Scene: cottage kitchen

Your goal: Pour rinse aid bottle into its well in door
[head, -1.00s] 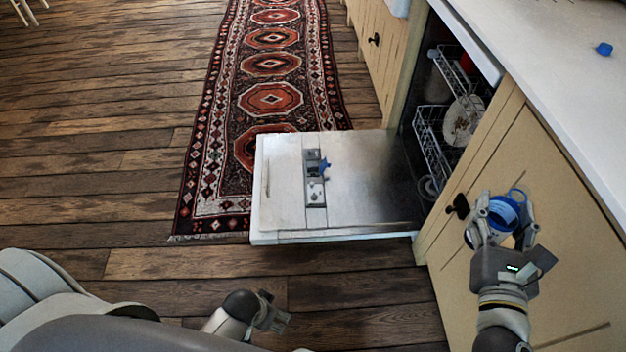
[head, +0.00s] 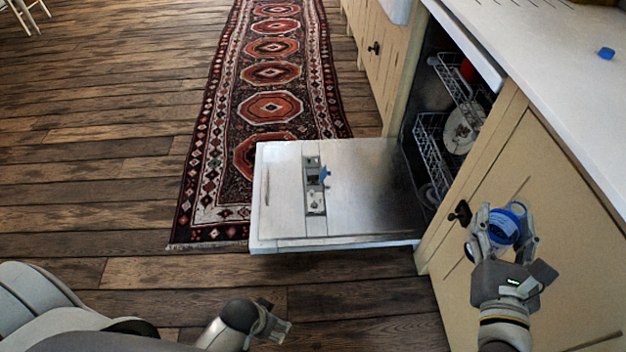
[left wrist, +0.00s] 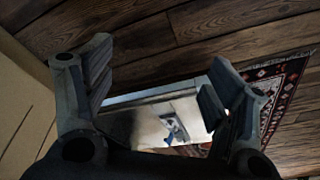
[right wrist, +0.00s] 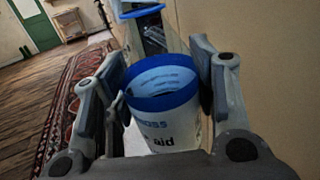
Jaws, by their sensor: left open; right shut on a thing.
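The rinse aid bottle (head: 503,226) is white and blue with a blue ring at its top. My right gripper (head: 508,218) is shut on it, in front of the beige cabinet, right of the open dishwasher door (head: 365,200). In the right wrist view the bottle (right wrist: 165,128) stands between the fingers, its blue rim towards the camera. The grey dispenser panel (head: 315,192) lies in the door's inner face with a blue flap (head: 324,174) beside it; the well opening is too small to make out. My left gripper (head: 272,323) is open and empty, low over the floor.
A blue cap (head: 606,52) lies on the white counter (head: 560,70). Dish racks (head: 430,150) with a plate (head: 461,132) are inside the dishwasher. A dark cabinet knob (head: 461,212) is close to my right gripper. A patterned rug (head: 270,107) runs behind the door.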

